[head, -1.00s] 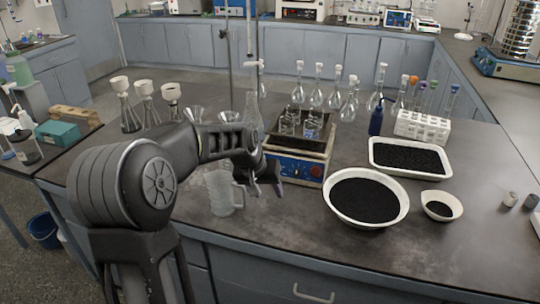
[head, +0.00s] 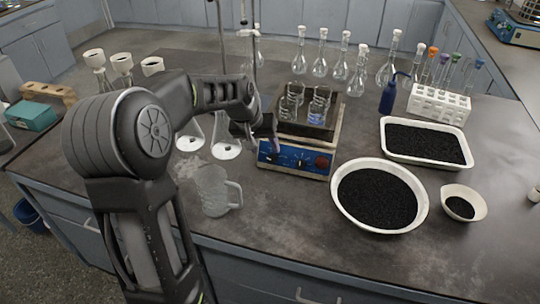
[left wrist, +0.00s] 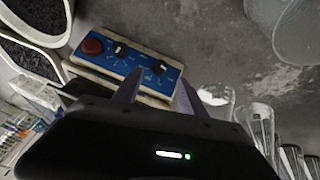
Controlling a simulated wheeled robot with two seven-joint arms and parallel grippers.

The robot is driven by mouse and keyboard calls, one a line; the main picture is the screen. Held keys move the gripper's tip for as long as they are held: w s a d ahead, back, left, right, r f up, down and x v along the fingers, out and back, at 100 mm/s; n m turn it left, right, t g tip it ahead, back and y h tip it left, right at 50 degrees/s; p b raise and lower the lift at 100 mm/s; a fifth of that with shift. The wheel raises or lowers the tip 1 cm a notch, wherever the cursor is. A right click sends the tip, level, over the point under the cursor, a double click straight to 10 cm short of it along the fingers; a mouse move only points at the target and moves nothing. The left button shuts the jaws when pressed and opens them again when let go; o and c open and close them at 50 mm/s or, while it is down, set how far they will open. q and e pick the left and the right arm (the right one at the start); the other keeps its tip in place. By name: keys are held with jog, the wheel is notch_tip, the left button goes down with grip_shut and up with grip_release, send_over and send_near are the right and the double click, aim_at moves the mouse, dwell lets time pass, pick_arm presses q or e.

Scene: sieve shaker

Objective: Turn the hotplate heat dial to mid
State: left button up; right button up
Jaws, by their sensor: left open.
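The hotplate (head: 333,146) stands on the bench with a blue front panel (head: 294,158). One dial (left wrist: 120,49) is beside the button; the other dial (left wrist: 159,67) is at the far end, close to my fingertips. I cannot tell which is the heat dial, nor read their settings. My left gripper (head: 266,141) is at the panel's left end; in the wrist view its two fingers (left wrist: 159,78) are apart with nothing held. Contact with the dial is unclear.
Glass beakers (head: 318,106) stand on the hotplate. A clear jug (head: 213,190) is at front left, flasks (head: 225,140) just left of the gripper. A round bowl (head: 424,200) and a tray (head: 465,133) of black grains are on the right. Bare bench lies before the hotplate.

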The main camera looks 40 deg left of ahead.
aim_at(271, 159)
pick_arm(q)
jog(key=x, duration=0.7)
jog(key=shift+w+f, duration=0.15)
jog(key=shift+f, duration=0.2)
grip_shut()
